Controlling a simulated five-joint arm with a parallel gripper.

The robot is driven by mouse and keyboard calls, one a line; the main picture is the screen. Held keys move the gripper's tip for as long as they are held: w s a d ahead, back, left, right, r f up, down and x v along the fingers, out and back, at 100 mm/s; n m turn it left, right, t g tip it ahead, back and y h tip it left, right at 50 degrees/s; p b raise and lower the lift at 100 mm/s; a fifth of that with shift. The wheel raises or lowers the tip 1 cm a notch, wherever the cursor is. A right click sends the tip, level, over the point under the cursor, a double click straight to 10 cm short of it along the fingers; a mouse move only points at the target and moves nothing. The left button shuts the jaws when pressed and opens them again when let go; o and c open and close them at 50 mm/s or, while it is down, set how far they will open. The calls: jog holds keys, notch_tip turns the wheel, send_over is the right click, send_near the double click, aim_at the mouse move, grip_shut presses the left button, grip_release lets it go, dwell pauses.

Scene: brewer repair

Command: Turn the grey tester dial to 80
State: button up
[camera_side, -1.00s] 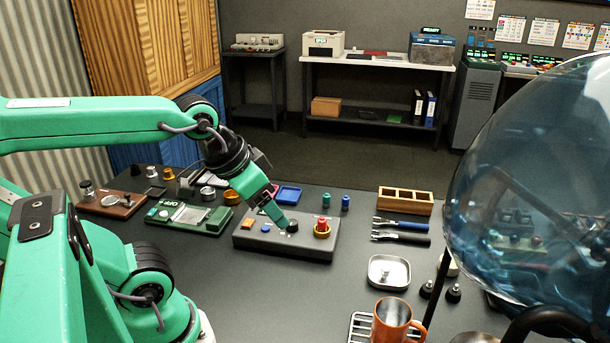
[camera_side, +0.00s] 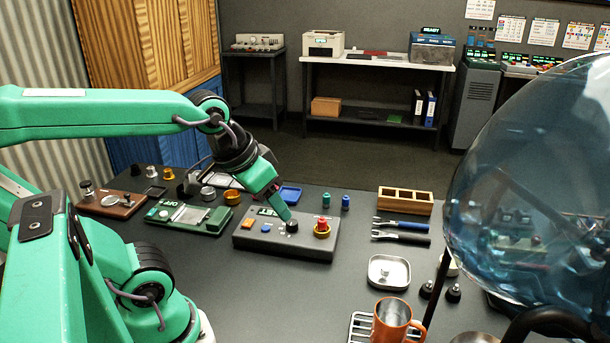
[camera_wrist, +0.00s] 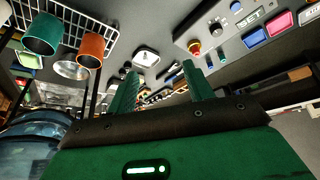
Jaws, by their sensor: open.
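The grey tester (camera_side: 310,246) is a sloped box on the dark bench in the side view. It has an orange button, a blue button, a small green display and a red knob with a yellow ring. Its black dial (camera_side: 292,226) sits left of the red knob. My gripper (camera_side: 286,214) points down just over the dial; I cannot tell if it touches it. In the wrist view my gripper (camera_wrist: 162,82) is open with nothing between its fingers. The tester (camera_wrist: 215,52) is at the upper right there, with its dial (camera_wrist: 215,30). The dial's setting is too small to read.
Pliers-like tools (camera_side: 402,239), a wooden rack (camera_side: 405,194) and a metal tray (camera_side: 388,259) are to the right. A large glass globe (camera_side: 530,190) fills the right side.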

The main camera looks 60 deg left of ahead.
jog(key=w+a+f+n+g, duration=0.3)
jog(key=w+a+f+n, duration=0.1)
jog(key=w+a+n, duration=0.45)
jog(key=n+g, duration=0.2)
jog(key=n, duration=0.4)
send_near(291, 222)
jog(key=shift+s+d, duration=0.15)
jog(key=shift+d, duration=0.15)
jog(key=shift+a+f, duration=0.45)
jog(key=shift+f, duration=0.05)
jog(key=shift+w+d+f, duration=0.1)
jog(key=shift+w+f, duration=0.05)
jog(key=shift+f, duration=1.8)
jog(key=shift+w+f, duration=0.15)
jog(key=shift+f, duration=1.8)
jog(key=c, duration=1)
